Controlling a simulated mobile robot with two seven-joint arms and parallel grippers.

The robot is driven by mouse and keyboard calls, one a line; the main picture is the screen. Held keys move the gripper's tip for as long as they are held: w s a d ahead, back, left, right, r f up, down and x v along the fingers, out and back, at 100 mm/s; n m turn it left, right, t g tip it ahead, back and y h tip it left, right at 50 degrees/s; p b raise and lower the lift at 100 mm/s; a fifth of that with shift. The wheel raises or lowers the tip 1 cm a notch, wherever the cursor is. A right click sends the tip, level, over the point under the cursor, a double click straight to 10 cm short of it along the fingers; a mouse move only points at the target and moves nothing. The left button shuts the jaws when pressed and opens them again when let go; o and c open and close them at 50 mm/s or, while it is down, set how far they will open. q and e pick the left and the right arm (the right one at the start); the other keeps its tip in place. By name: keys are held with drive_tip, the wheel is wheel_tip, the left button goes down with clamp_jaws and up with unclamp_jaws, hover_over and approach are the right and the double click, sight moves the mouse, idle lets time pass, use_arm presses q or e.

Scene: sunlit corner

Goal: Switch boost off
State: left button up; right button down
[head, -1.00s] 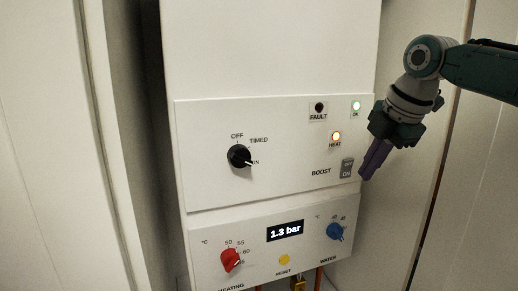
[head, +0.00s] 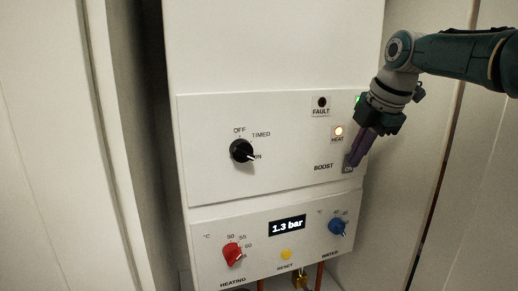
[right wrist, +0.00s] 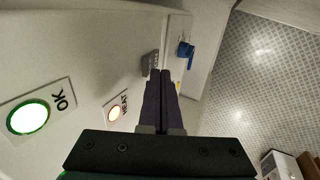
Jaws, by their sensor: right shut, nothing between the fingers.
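The boost switch (head: 348,169) is a small grey rocker at the right of the white upper panel, beside the label BOOST. Its lower part, marked ON, shows in the head view; its upper part is hidden behind my fingers. My right gripper (head: 354,159) is shut and empty, its purple fingers pointing down and left over the switch. In the right wrist view the fingertips (right wrist: 160,76) are close beside the switch (right wrist: 150,62); I cannot tell whether they touch it. My left gripper is not in view.
The HEAT lamp (head: 338,132) glows just left of my gripper, and the FAULT lamp (head: 322,103) is dark. A black knob (head: 241,151) is further left. Below are a red knob (head: 232,254), a blue knob (head: 337,227), a yellow button (head: 286,254) and a display (head: 287,226).

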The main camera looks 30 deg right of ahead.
drive_tip(key=shift+w+d+r+b, duration=0.1)
drive_tip(key=shift+w+b, duration=0.25)
drive_tip(key=shift+b, duration=0.25)
drive_tip(key=shift+r+p, duration=0.8)
